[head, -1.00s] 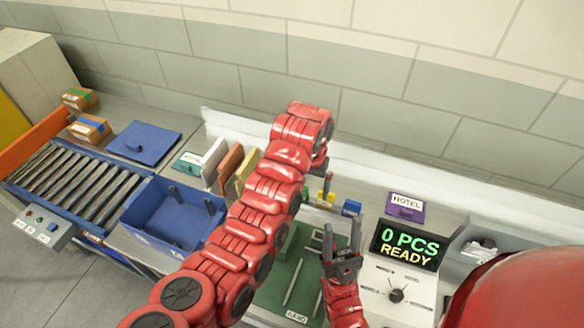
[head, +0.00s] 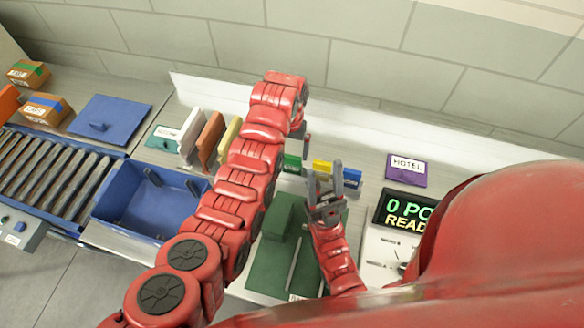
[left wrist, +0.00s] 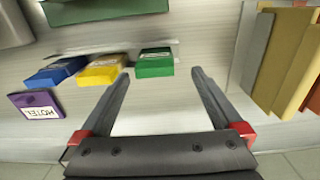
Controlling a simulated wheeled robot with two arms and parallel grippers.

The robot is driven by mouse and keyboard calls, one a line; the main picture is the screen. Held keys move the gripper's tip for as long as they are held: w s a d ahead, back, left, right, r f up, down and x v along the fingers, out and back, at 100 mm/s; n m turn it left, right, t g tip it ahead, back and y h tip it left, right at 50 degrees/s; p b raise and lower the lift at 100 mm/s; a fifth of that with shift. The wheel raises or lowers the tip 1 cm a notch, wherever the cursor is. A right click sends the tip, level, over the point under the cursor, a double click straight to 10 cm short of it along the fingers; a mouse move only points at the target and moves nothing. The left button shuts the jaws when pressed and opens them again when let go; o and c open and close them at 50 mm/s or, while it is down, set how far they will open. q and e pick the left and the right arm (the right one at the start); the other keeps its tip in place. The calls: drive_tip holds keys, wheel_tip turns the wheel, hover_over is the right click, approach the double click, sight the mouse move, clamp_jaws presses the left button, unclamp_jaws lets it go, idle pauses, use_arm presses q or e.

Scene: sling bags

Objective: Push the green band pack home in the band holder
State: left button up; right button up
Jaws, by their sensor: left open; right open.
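The green band pack (head: 292,162) stands in a row with a yellow pack (head: 322,167) and a blue pack (head: 351,178) at the back of the bench. The dark green fixture labelled BAND (head: 268,272), seemingly the band holder, lies in front, partly behind my left arm. My left gripper (head: 305,143) is mostly hidden by its arm in the head view. In the left wrist view, its fingers (left wrist: 160,76) are open and empty, with the green pack (left wrist: 155,62) beyond and between the tips. My right gripper (head: 324,178) is open, empty, in front of the yellow pack.
A purple HOTEL sign (head: 406,169) and a counter display (head: 400,208) stand right of the packs. Upright coloured boards (head: 209,138), a blue bin (head: 130,205) and a roller conveyor (head: 45,180) are left. My right arm covers the lower right.

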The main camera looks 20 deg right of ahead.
sight(292, 163)
use_arm(q)
drive_tip(key=shift+s+d+f, duration=0.1)
drive_tip(key=shift+s+f, duration=0.1)
drive_tip(key=shift+f, duration=0.75)
drive_tip(key=f, duration=0.1)
drive_tip(key=f+b, duration=0.1)
drive_tip(key=f, duration=0.1)
drive_tip(key=f+b, duration=0.1)
drive_tip(key=f, duration=0.1)
drive_tip(key=shift+d+f, duration=0.1)
drive_tip(key=shift+d, duration=0.15)
drive_tip(key=c, duration=1.3)
